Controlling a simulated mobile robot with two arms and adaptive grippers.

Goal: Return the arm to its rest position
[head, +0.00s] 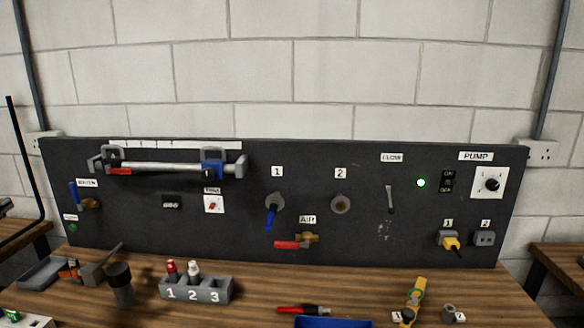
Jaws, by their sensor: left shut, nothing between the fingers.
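A small dark tip at the left edge of the head view, above the side bench, appears to be my left gripper (5,207). Only a little of it shows; the rest of it and its arm are out of the frame. It is shut with nothing in it, apart from the panel and the objects on the bench. My right gripper is not in view.
A black panel (350,240) stands behind the wooden bench (260,285), with valves, ports and a pump dial (490,184). On the bench are a numbered grey block (180,292), a dark cylinder (120,285), a blue tray (330,322) and a yellow tool (413,295).

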